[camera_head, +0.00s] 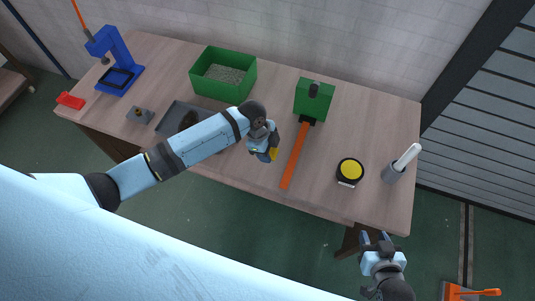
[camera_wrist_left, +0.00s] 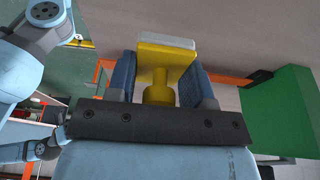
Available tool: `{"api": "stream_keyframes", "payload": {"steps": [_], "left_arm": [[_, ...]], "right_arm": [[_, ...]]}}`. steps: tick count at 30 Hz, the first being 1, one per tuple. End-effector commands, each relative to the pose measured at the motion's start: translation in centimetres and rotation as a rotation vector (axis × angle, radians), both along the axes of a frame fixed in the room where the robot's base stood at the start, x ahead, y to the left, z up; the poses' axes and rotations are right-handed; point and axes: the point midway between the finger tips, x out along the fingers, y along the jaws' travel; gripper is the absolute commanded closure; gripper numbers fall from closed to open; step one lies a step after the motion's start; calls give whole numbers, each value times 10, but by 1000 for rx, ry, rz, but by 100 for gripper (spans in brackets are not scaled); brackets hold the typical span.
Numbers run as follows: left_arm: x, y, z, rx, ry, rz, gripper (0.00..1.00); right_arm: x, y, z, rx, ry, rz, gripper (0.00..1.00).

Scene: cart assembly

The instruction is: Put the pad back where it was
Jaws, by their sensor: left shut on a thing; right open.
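My left gripper (camera_head: 268,154) is shut on a yellow pad (camera_head: 273,154), over the table's front part just left of the orange bar. In the left wrist view the pad (camera_wrist_left: 165,62) shows a yellow stem between the two blue fingers (camera_wrist_left: 158,85) and a wide yellow plate with a whitish face. In the head view the gripper hides most of the pad. I cannot tell whether it touches the table. My right gripper (camera_head: 375,239) is open and empty, off the table's front right edge.
A green block (camera_head: 313,100) with an orange bar (camera_head: 295,156) stands mid-table. A green bin (camera_head: 223,73) with grey contents is behind my left arm, and a dark tray (camera_head: 174,113) is partly under it. A black round container with a yellow top (camera_head: 350,169) and a grey cup (camera_head: 392,175) are at right.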

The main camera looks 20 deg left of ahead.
Motion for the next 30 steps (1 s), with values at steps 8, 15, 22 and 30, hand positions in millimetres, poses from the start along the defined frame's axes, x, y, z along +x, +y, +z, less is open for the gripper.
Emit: {"api": "stream_keyframes", "payload": {"steps": [8,15,22,30], "left_arm": [[-1,0,-35,1,2,0,72],[0,0,-38,0,0,0,72],[0,0,-42,0,0,0,48],[0,0,-41,1,0,0,27]], "right_arm": [[-1,-1,2,0,2,-1,57],[-1,-1,2,-1,2,-2,57],[-1,-1,0,0,2,-1,57],[-2,-1,0,0,3,-2,57]]}}
